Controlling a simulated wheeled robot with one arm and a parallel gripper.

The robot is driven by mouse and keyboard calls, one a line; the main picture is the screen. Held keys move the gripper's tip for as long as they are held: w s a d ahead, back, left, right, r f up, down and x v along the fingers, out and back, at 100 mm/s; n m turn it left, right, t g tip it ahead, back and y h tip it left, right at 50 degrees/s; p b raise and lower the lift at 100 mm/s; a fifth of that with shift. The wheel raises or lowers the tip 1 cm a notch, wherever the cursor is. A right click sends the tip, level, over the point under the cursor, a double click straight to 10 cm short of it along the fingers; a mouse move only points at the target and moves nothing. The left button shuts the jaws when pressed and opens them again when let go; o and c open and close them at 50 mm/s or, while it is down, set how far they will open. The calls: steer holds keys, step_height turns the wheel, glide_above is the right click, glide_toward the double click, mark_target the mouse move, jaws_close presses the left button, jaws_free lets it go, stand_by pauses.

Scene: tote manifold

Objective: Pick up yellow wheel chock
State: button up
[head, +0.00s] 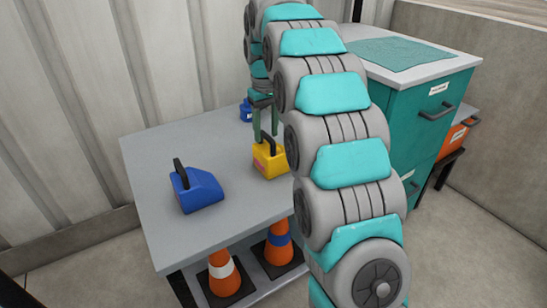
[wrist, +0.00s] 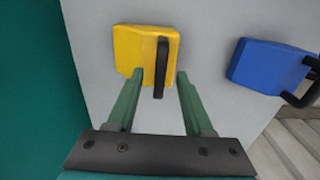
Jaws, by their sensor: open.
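The yellow wheel chock (head: 267,162) stands on the grey table, with a black handle on its top and a pinkish patch on its side. It also shows in the wrist view (wrist: 132,50), its handle lying between the two green fingers. My gripper (head: 262,126) is open, just above the yellow chock in the head view. In the wrist view my gripper (wrist: 160,78) has one finger on each side of the handle, with gaps. Whether the fingers are down at handle height is hard to tell.
A blue wheel chock (head: 198,190) stands on the table (head: 160,150), left of the yellow one; another blue object (head: 246,110) is behind. Traffic cones (head: 224,272) stand on the lower shelf. A teal cabinet (head: 425,120) is at the right, a corrugated wall behind.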

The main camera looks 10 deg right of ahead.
mark_target(276, 149)
steer(key=shift+f, duration=1.2)
jaws_close()
stand_by(0.5)
